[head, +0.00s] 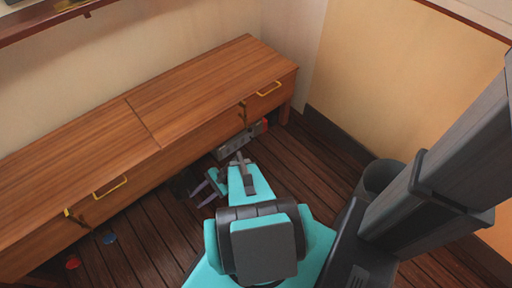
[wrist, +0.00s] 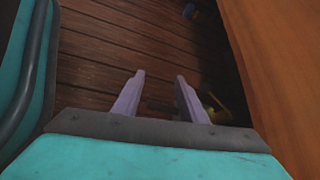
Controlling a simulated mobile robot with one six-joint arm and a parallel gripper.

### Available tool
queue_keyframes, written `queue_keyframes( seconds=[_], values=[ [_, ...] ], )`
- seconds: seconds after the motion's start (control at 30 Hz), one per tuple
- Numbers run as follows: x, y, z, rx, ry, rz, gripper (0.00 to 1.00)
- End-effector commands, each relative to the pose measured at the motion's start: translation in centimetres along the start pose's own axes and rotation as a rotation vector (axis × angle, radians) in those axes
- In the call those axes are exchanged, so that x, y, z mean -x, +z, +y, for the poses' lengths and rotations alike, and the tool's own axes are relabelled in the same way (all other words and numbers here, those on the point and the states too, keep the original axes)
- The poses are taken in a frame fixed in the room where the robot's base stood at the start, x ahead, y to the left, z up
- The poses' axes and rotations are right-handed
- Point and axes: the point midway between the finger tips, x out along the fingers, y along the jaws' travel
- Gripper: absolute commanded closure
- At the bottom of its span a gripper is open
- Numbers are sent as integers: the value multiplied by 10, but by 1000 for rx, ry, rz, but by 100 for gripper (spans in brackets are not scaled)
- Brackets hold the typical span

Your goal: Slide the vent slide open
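My gripper (wrist: 160,77) points down toward the dark plank floor, its two pale purple fingers apart with nothing between them. In the head view my gripper (head: 197,191) is low, beside the front of the wooden cabinet. A grey unit (head: 236,143) with small markings and an orange-red end sits low under the cabinet's right part, just beyond my wrist. It may hold the vent slide, but I cannot tell; my arm hides part of it. No vent slide shows clearly in either view.
The long wooden cabinet (head: 190,93) has yellow handles and runs along the wall. A grey bin (head: 378,178) stands at the right. Blue (head: 110,238) and red (head: 73,262) pieces lie at lower left. A yellowish object (wrist: 217,108) shows beside my right finger. Floor left of my gripper is mostly clear.

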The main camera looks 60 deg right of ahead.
Motion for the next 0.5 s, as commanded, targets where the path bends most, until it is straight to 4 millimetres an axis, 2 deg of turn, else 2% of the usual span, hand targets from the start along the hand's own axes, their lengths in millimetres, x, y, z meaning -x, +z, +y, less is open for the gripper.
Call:
queue_keyframes(
  seconds=[0.03,0.27,0.5],
  values=[
    [3,-19,-4,-38,-52,-4,62],
    [36,-73,-26,-200,-287,-34,62],
    [85,-134,-38,-353,-539,-73,62]
  ],
)
